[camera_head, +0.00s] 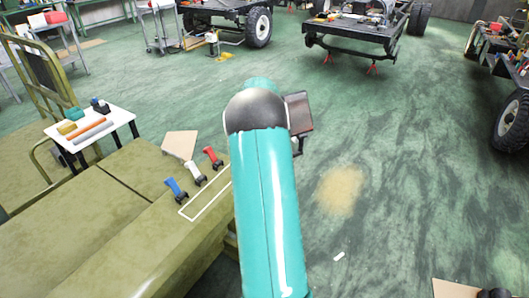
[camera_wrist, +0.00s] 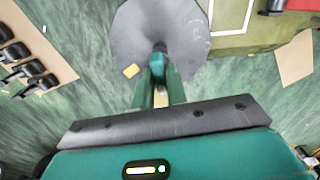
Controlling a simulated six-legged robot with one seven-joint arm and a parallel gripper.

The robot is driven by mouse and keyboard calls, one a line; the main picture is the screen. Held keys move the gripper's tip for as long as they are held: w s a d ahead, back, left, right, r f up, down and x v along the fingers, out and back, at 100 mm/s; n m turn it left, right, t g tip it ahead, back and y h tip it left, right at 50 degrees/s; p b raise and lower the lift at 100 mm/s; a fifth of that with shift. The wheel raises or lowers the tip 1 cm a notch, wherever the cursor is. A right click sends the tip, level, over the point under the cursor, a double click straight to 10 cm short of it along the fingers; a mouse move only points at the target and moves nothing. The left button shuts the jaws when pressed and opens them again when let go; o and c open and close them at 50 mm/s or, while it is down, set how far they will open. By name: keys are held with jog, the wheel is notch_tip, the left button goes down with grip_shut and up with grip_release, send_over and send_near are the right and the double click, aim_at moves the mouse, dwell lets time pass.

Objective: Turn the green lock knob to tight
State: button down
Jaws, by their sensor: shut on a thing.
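In the wrist view my gripper (camera_wrist: 158,76) is shut, its green fingers close together on a small green piece (camera_wrist: 157,60) that appears to be the green lock knob. A dark stem shows just beyond it, against a round grey disc (camera_wrist: 190,30). The fingers cover much of the knob, and its turn position or any marking cannot be read. In the head view my teal arm hides the fingertips and the knob. Blue (camera_head: 176,190), white (camera_head: 196,173) and red (camera_head: 212,157) levers stand in a row on the olive bench (camera_head: 130,240).
A white outline (camera_head: 190,218) is painted on the bench. A small white table (camera_head: 60,134) with coloured items stands at left. Tan boards lie on the floor at left (camera_head: 180,143) and lower right (camera_head: 455,289). Vehicle chassis stand at the back and right. The right floor is mostly clear.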

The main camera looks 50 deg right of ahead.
jog(key=shift+r+m, duration=0.1)
jog(key=shift+m, duration=0.4)
jog(key=c, duration=1.4)
grip_release()
notch_tip(320, 180, up, 14)
